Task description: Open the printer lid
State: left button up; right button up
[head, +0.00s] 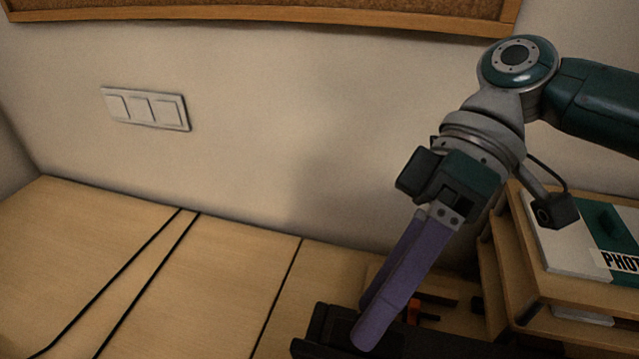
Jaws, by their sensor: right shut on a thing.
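A black flat-edged object (322,338), which looks like part of the printer lid, shows at the bottom edge, right of the middle. Most of it is cut off by the frame, so how far the lid is open cannot be told. My right gripper (368,322) reaches down from the upper right with its purple fingers tilted down and left. Its fingertips are at the back edge of the black part, one on the near side and one behind, shut on it. My left gripper is not in view.
A wooden shelf unit (525,290) stands at the right with a white and green photo-paper pack (570,250) on top. A small orange part (414,312) lies behind the black part. Two black cables (150,280) cross the otherwise clear wooden table (60,240) at left.

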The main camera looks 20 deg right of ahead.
jog(key=shift+d+f, duration=0.2)
jog(key=shift+f, duration=0.15)
jog(key=b+v, duration=0.2)
jog(key=v, duration=0.8)
jog(key=shift+a+r, duration=0.2)
jog(key=shift+r, duration=0.2)
jog(key=shift+s, duration=0.15)
